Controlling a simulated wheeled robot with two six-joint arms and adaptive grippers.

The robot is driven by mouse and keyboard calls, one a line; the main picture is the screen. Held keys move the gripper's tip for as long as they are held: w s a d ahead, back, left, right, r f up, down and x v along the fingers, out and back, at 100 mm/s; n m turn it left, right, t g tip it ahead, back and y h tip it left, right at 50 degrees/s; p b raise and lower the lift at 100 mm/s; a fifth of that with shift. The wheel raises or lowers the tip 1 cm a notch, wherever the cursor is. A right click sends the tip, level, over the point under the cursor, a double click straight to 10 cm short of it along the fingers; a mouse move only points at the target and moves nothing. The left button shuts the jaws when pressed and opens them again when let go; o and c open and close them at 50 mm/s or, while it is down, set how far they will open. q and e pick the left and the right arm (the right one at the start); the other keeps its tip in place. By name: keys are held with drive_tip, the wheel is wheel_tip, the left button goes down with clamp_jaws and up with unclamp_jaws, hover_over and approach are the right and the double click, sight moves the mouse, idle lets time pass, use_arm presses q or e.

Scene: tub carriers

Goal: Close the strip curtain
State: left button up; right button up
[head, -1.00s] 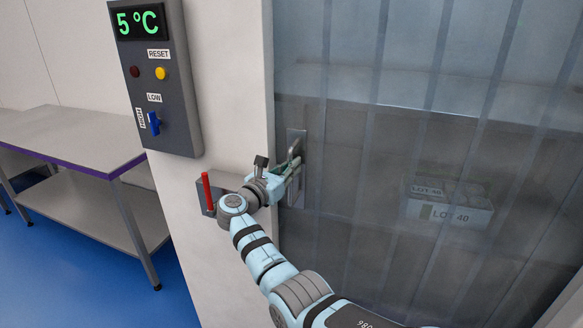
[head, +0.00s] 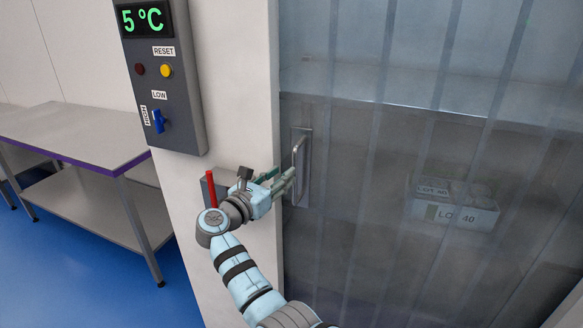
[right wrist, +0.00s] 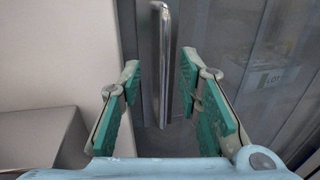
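The strip curtain (head: 365,150) of clear, see-through strips hangs across the doorway, its left edge beside the white wall. A metal pull handle (head: 300,168) is on its left edge, upright on a plate; it also shows in the right wrist view (right wrist: 162,60). My right gripper (head: 287,183) is at the handle's left side, low. In the right wrist view its green-padded fingers (right wrist: 165,98) are spread apart, with the handle ahead between them and nothing gripped. My left gripper is not in view.
A grey control box (head: 165,85) reading 5 °C is on the wall, with a blue switch (head: 158,120). A red lever (head: 211,188) on a grey block stands close to my right wrist. A steel table (head: 75,140) is at left. Crates marked LOT 40 (head: 455,212) show behind the curtain.

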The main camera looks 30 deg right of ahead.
drive_tip(key=v, duration=0.5)
drive_tip(key=shift+a, duration=0.2)
